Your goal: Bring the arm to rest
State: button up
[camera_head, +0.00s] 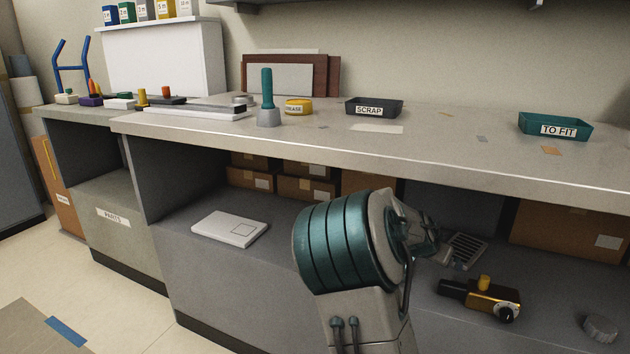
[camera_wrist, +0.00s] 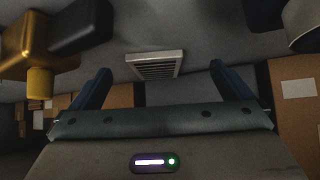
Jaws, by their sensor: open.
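My arm reaches into the open space under the long counter in the head view. My gripper (camera_wrist: 160,85) shows in the wrist view with its two dark blue fingers wide apart and nothing between them. In the head view its end (camera_head: 445,255) is partly hidden behind my own arm. A small grey slatted grille (camera_wrist: 155,66) lies beyond the fingers, and it also shows beside the gripper in the head view (camera_head: 467,250). A yellow and black tool (camera_head: 480,298) lies on the lower shelf to the right of my gripper.
The counter (camera_head: 480,165) overhangs my arm. Cardboard boxes (camera_head: 308,189) line the back of the shelf. A white flat box (camera_head: 230,228) lies left, and a grey knob-like part (camera_head: 600,328) right. On top stand a SCRAP tray (camera_head: 374,106) and a TO FIT tray (camera_head: 556,125).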

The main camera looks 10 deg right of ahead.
jog(key=w+a+r+n+t+p, duration=0.1)
jog(key=w+a+r+p, duration=0.1)
jog(key=w+a+r, duration=0.3)
jog(key=w+a+r+n+t+y+p, duration=0.1)
jog(key=w+a+n+t+p, duration=0.1)
jog(key=a, duration=0.4)
jog(key=w+a+r+n+t+p, duration=0.1)
jog(key=w+a+r+p, duration=0.1)
jog(key=w+a+r, duration=0.3)
jog(key=s+a+f+n+y+p, duration=0.1)
jog(key=s+a+f+n+p, duration=0.15)
jog(key=a, duration=0.55)
jog(key=s+a+f+n+y+p, duration=0.15)
jog(key=a+n, duration=0.25)
jog(key=a, duration=0.5)
jog(key=s+d+r+g+y+p, duration=0.1)
jog(key=s+d+r+g+p, duration=0.25)
jog(key=s+p, duration=0.2)
jog(key=s+d+r+g+y+p, duration=0.2)
jog(key=s+r+p, duration=0.3)
jog(key=s, duration=0.2)
jog(key=s+d+r+g+p, duration=0.1)
jog(key=s+d+r+p, duration=0.2)
jog(key=s+r+p, duration=1.7)
jog(key=s+r+y, duration=0.1)
jog(key=s+r, duration=0.4)
jog(key=r, duration=0.4)
jog(key=shift+s+d, duration=0.15)
jog(key=shift+s, duration=0.2)
